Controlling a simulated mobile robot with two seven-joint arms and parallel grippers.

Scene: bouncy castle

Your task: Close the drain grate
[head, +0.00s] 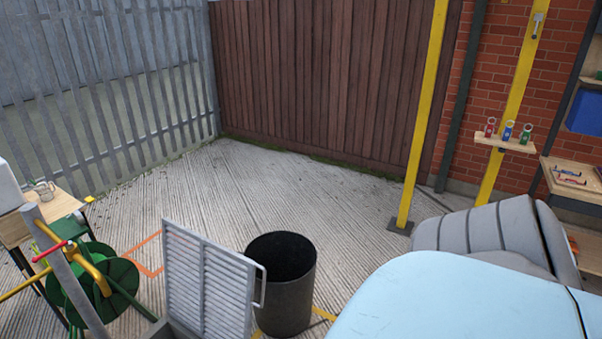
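The drain grate (208,284) is a pale grey slatted panel in a frame, at the lower middle of the head view. It stands raised, close to upright. A thin bar handle (261,287) sticks out from its right edge. The foot of the grate and the opening it belongs to are cut off or hidden at the bottom edge of the view. Neither of my grippers is in view.
A black bin (287,293) stands just right of the grate. A green hose reel (100,282) is on the left. A large pale blue shape (450,300) and a grey padded bundle (490,228) fill the lower right. Ribbed concrete (260,200) behind is clear.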

